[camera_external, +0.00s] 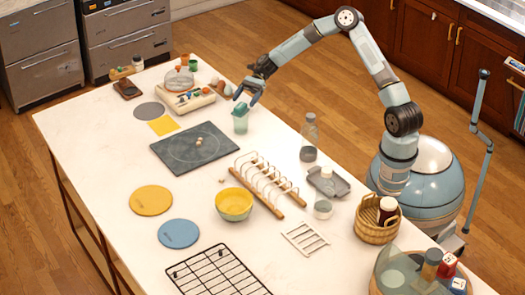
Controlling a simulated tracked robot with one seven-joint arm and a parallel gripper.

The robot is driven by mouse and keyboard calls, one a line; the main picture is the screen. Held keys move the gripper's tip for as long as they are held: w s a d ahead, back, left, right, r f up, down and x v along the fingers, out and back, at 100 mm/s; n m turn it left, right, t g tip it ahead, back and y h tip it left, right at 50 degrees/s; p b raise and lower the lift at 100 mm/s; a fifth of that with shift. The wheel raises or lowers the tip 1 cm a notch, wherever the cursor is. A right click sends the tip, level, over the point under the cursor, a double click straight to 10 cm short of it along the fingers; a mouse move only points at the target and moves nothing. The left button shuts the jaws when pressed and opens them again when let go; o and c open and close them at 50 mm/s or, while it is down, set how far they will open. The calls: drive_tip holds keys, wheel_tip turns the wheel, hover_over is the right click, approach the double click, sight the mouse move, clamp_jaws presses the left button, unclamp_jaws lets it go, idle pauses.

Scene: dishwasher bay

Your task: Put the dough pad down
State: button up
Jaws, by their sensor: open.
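A dark grey square pad with a circle marked on it, which looks like the dough pad (180,157), lies flat on the white island top left of the middle. A few small pale balls (199,142) sit on it. My gripper (248,100) is open and points down at the island's far right side, above and beyond the pad and apart from it. A teal-topped clear cup (240,119) stands just below the fingers; I cannot tell whether they touch it.
A wire rack with wooden rails (260,178) and a yellow bowl (234,204) stand near the pad's right. Yellow and blue round mats (179,233) lie in front. A clear bottle (309,130) stands near my arm.

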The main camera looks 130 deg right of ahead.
drive_tip(key=v, duration=0.7)
drive_tip(key=shift+s+r, duration=0.15)
drive_tip(key=shift+s, duration=0.1)
